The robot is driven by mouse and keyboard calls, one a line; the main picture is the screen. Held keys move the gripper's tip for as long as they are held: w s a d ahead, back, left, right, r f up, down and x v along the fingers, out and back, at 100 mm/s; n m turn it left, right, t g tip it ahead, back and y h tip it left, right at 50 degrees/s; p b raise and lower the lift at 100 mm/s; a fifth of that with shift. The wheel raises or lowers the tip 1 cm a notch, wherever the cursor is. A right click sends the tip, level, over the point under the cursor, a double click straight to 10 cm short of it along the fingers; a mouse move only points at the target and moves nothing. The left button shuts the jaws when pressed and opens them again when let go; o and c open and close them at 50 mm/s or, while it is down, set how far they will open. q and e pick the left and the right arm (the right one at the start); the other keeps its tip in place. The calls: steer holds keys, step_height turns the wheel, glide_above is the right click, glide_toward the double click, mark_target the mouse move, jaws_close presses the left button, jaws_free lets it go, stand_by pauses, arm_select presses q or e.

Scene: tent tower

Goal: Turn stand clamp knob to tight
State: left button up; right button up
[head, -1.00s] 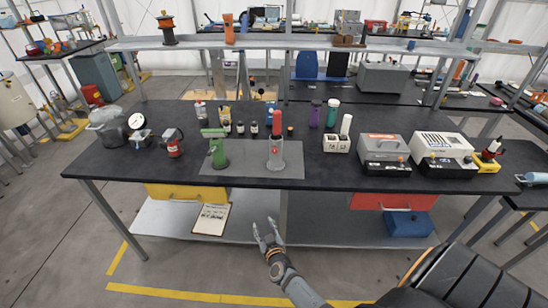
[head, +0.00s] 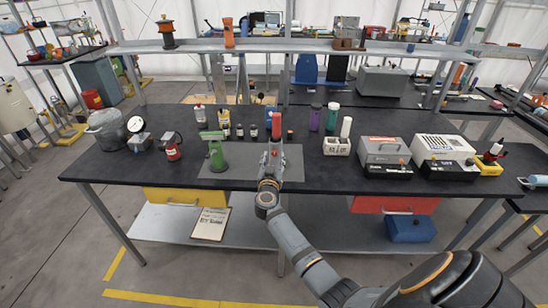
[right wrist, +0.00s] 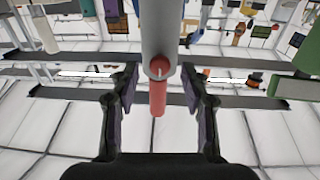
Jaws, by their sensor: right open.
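The stand (head: 276,145) is a light grey post with a red upper part (head: 276,124), on a grey mat at the middle of the bench. My right gripper (head: 271,158) is at its near side and hides much of its lower part. In the right wrist view the scene is upside down. The grey post (right wrist: 158,30) comes in from the top, with a small round reddish knob (right wrist: 158,67) on it and the red part (right wrist: 158,100) below. The open fingers (right wrist: 160,88) are on either side, with gaps showing. Whether the knob is tight I cannot tell. My left gripper is out of view.
A green stand (head: 215,155) is just left on the grey mat (head: 240,178). Small bottles (head: 224,122) are behind. A white block (head: 337,146) and grey boxes (head: 384,157) are to the right. The bench's front left is clear.

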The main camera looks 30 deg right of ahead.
steer(key=shift+x, duration=0.9)
jaws_close()
